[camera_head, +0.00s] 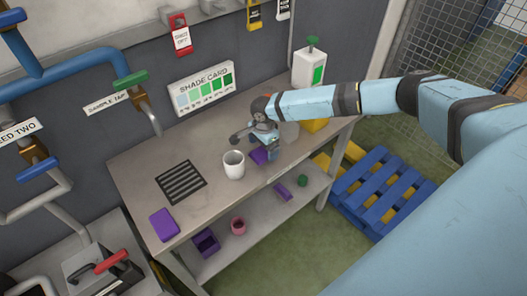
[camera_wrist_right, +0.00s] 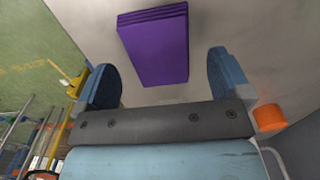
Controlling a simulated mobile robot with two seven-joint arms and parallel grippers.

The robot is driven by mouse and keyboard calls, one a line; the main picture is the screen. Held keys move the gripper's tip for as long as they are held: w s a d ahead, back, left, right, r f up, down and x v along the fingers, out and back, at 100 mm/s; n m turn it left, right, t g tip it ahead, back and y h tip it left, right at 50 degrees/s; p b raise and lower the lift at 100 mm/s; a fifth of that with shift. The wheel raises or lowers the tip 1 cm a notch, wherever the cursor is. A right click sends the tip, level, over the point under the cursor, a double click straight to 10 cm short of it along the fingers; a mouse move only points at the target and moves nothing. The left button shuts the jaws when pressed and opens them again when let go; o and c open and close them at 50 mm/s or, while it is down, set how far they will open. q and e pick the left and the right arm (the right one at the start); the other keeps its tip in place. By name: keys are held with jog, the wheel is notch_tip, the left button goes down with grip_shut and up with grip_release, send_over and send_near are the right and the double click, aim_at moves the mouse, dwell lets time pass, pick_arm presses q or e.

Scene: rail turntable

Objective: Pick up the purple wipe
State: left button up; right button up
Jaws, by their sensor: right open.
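A purple wipe (camera_head: 259,156), a folded flat block, lies on the grey worktable right under my right gripper (camera_head: 272,146), which partly hides it. In the right wrist view the wipe (camera_wrist_right: 153,38) shows large, with layered edges, just beyond and between the two blue fingertips of the right gripper (camera_wrist_right: 163,72). The gripper is open with nothing between its fingers, and I see a gap between each finger and the wipe. A second flat purple piece (camera_head: 164,224) lies at the table's front left corner. My left gripper is not in view.
A white mug (camera_head: 233,165) stands close left of the gripper. A black striped grille (camera_head: 181,182), a shade card (camera_head: 202,88) and a green-topped dispenser (camera_head: 308,68) are also on the worktable (camera_head: 135,172). An orange object (camera_wrist_right: 268,117) shows in the wrist view.

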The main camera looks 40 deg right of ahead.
aim_at(264, 152)
jog(key=shift+f, duration=0.95)
jog(key=shift+c, duration=0.3)
jog(key=c, duration=1)
jog(key=shift+r, duration=0.2)
notch_tip(264, 152, up, 20)
jog(key=b, duration=0.1)
